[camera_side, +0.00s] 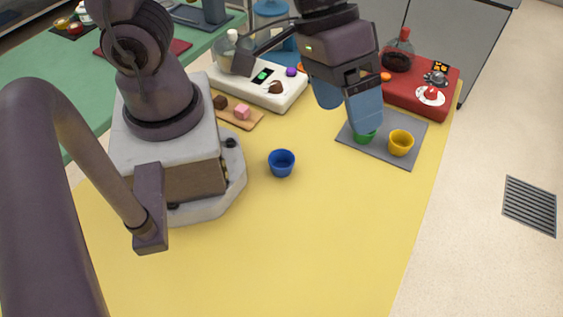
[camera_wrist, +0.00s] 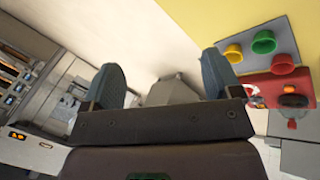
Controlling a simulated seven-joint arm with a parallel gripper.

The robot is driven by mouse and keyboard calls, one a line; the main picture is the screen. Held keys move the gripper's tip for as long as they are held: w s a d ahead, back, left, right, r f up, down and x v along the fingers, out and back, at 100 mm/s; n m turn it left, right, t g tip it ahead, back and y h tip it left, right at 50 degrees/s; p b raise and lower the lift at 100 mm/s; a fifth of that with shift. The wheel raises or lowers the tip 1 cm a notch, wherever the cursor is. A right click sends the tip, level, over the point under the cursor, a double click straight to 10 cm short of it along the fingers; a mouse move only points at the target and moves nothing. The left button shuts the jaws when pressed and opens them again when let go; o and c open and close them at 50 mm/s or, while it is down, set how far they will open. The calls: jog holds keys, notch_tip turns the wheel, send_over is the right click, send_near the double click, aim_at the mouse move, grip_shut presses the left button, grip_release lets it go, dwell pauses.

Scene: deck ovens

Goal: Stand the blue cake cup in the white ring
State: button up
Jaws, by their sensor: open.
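The blue cake cup (camera_side: 281,163) stands upright and alone on the yellow table, left of the grey mat (camera_side: 375,150). My gripper (camera_side: 346,112) is open and empty, with its blue fingers above the mat's far left part. In the wrist view my gripper (camera_wrist: 161,78) shows its two fingers apart with nothing between them. A green cup (camera_side: 364,137) and a yellow cup (camera_side: 401,143) stand on the mat. The wrist view also shows a red cup (camera_wrist: 283,63) by them. I cannot make out the white ring; the blue cup is out of the wrist view.
A white box (camera_side: 260,88) with small items and a wooden board (camera_side: 238,112) lie at the back left. A red box (camera_side: 418,84) with a dark-filled flask (camera_side: 398,52) stands behind the mat. The yellow table's front (camera_side: 290,250) is clear.

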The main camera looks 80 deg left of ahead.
jog(key=w+d+f+n, duration=0.2)
jog(key=d+f+n, duration=0.2)
jog(key=d+f, duration=0.1)
jog(key=n+g+y, duration=0.3)
jog(key=n+y, duration=0.8)
jog(key=n, duration=0.2)
send_near(279, 162)
jog(key=shift+s+a+f+t, duration=0.3)
jog(key=shift+s+a, duration=0.25)
jog(key=shift+w+d+x, duration=0.1)
jog(key=shift+w+x, duration=0.1)
jog(key=shift+x, duration=1.2)
jog(key=shift+w+d+x, duration=0.15)
jog(key=shift+x, duration=1.25)
jog(key=shift+f, duration=0.15)
